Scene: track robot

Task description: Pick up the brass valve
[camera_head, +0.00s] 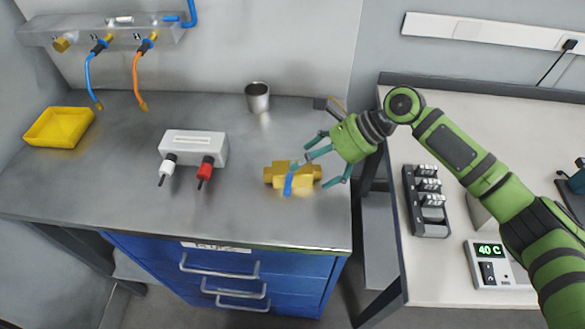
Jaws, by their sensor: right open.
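The brass valve (308,172) lies on the metal workbench near its right front part. It is a gold-coloured block with stub ends and a blue handle (288,184) on its front side. My right gripper (326,166), green with teal fingers, reaches in from the right. Its fingers are apart, at the right end of the valve. One finger overlaps the valve's upper part in the picture, and I cannot tell whether they touch. My left gripper is not in the picture.
A white box with white and red plugs (194,147) stands left of the valve. A metal cup (257,97) stands behind it, and a yellow tray (59,127) is far left. Blue drawers (220,272) are below. A second table (450,255) with a display device (490,263) is right.

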